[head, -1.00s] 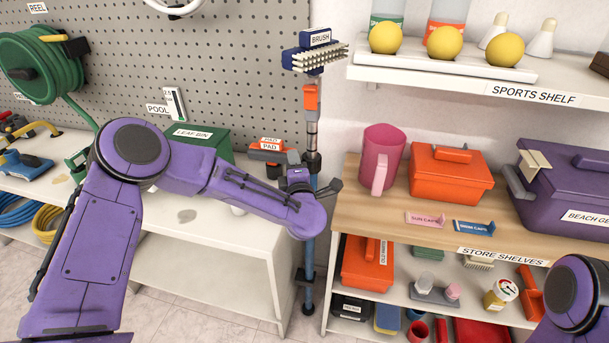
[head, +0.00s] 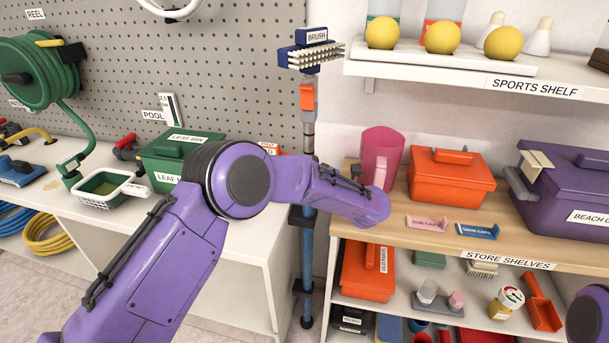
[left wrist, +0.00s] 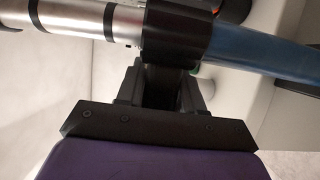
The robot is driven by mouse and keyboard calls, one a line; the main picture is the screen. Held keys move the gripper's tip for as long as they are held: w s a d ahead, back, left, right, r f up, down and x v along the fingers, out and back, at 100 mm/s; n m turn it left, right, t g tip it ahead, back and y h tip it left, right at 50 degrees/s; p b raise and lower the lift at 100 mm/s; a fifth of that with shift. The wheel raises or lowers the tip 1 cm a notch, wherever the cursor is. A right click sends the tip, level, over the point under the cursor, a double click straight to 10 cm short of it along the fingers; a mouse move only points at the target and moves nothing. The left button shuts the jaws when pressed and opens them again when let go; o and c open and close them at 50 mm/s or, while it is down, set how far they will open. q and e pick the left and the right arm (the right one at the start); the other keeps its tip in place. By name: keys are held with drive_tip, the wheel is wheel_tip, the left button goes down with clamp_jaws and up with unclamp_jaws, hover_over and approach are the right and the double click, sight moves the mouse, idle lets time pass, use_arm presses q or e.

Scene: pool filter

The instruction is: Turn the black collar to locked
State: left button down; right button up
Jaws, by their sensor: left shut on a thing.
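The black collar (left wrist: 178,32) sits around the pole in the left wrist view, between a silver tube section (left wrist: 95,18) and a blue tube section (left wrist: 265,55). My left gripper (left wrist: 168,85) is shut on the collar. In the head view the upright brush pole (head: 308,130) stands against the wall, with the blue brush head (head: 310,52) on top and its blue lower part (head: 307,250) below. My left forearm hides the gripper and most or all of the collar there. No lock marking is readable. My right gripper is not in view.
The store shelves (head: 400,225) stand right of the pole, with a pink jug (head: 381,150) and an orange box (head: 450,180) on top. A white bench (head: 240,235) with a green leaf bin (head: 170,160) is at the left. The sports shelf (head: 440,75) overhangs at upper right.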

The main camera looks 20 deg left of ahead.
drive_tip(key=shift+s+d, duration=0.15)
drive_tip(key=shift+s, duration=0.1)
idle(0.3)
